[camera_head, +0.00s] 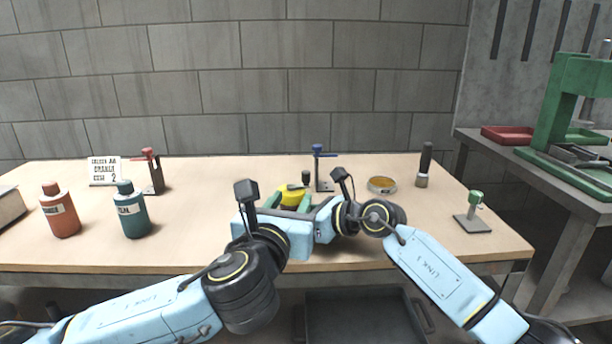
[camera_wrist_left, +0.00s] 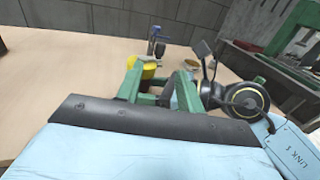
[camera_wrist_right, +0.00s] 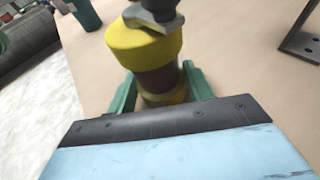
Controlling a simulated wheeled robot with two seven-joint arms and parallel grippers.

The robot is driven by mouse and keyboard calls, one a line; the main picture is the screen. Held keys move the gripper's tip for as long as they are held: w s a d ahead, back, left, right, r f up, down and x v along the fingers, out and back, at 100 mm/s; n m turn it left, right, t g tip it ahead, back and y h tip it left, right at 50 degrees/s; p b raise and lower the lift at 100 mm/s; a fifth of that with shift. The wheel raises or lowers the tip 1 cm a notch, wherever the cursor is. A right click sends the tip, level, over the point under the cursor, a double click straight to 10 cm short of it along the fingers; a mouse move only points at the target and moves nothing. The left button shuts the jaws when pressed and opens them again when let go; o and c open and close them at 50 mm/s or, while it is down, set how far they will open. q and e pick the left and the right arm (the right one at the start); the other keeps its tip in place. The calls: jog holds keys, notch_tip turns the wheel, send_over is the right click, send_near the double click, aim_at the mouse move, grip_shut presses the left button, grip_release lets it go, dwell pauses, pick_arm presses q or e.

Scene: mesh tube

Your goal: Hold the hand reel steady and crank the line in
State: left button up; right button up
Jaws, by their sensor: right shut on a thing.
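The hand reel (camera_head: 293,197) stands on the table near its middle, with yellow ends and a grey crank on top. The right wrist view shows the reel (camera_wrist_right: 145,45) close up, with a brown wound middle between two yellow flanges. My right gripper (camera_wrist_right: 158,92) is shut on the reel, its green fingers on either side of the brown part. The crank's dark knob (camera_head: 306,176) shows above the reel in the head view. My left gripper (camera_wrist_left: 160,88) is open on the near side of the reel, its green fingers apart with nothing visibly held between them.
A blue-handled stand (camera_head: 320,172) is just behind the reel. An amber dish (camera_head: 382,185), dark cylinder (camera_head: 424,166) and green-knobbed stand (camera_head: 474,212) are to the right. Red (camera_head: 60,212) and teal (camera_head: 134,212) bottles, a red-handled stand (camera_head: 152,172) and a sign (camera_head: 104,171) are left.

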aim_at(305, 178)
pick_arm(q)
jog(key=x, duration=1.1)
jog(key=shift+w+d, duration=0.15)
jog(key=shift+w, duration=0.15)
jog(key=shift+c, duration=0.5)
grip_shut()
